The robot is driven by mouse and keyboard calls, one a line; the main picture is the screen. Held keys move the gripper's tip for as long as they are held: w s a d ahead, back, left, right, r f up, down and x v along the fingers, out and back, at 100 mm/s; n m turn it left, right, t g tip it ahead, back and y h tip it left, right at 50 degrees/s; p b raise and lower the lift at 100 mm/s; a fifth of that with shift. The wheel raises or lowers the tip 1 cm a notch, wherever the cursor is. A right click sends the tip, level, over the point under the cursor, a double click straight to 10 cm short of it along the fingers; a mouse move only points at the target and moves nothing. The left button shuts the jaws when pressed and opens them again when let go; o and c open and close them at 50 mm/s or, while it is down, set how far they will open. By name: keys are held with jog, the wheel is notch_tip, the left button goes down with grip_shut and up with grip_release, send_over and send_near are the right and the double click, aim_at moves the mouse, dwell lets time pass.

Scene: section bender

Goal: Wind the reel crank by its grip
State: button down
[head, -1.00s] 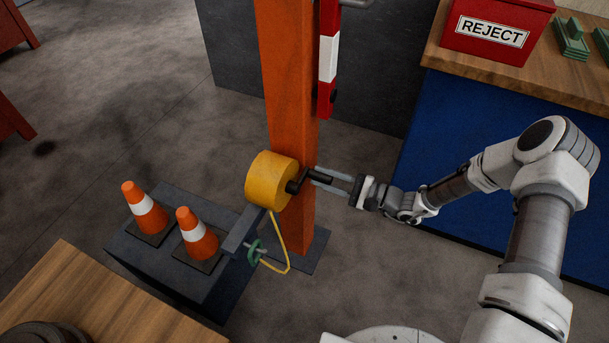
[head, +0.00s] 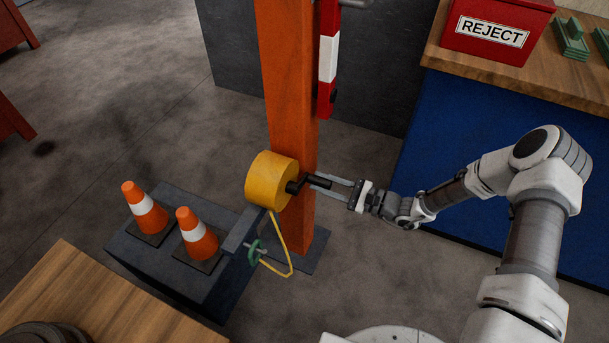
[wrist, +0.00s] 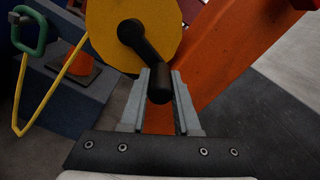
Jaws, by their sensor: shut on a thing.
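The yellow reel (head: 268,180) is mounted on the orange post (head: 290,90) in the head view. It also shows at the top of the wrist view (wrist: 100,30). Its black crank arm (wrist: 140,42) runs from the hub to the dark grip (wrist: 160,88). In the head view the grip (head: 319,181) points right, toward my arm. My gripper (head: 335,183) is shut on the grip, with one finger on each side of it. The wrist view shows the grip between the two fingertips (wrist: 160,80). A yellow cord (head: 284,240) hangs from the reel.
A green shackle-like piece (head: 254,251) is at the cord's lower end, by a dark block with two orange cones (head: 198,236). A red and white bar (head: 328,60) hangs on the post above. A bench with a red REJECT bin (head: 495,35) is at right.

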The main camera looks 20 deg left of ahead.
jog(key=shift+s+f+m, duration=0.1)
jog(key=shift+f+m, duration=0.35)
jog(key=shift+m, duration=0.25)
jog(key=shift+s+f+m, duration=0.35)
jog(key=shift+f+m, duration=0.15)
jog(key=shift+m, duration=0.6)
jog(key=shift+s+f+m, duration=0.2)
jog(key=shift+f+m, duration=0.05)
jog(key=shift+m, duration=0.35)
jog(key=shift+s+f+m, duration=0.2)
jog(key=shift+m, duration=0.4)
jog(key=shift+s+f+m+p, duration=0.35)
jog(key=shift+s+m, duration=0.15)
jog(key=shift+m, duration=0.6)
jog(key=shift+s+a+f+m, duration=0.15)
jog(key=shift+s+m, duration=0.15)
jog(key=shift+m, duration=0.3)
jog(key=shift+s+d+f+m, duration=0.1)
jog(key=shift+s+m, duration=0.15)
jog(key=shift+m, duration=0.35)
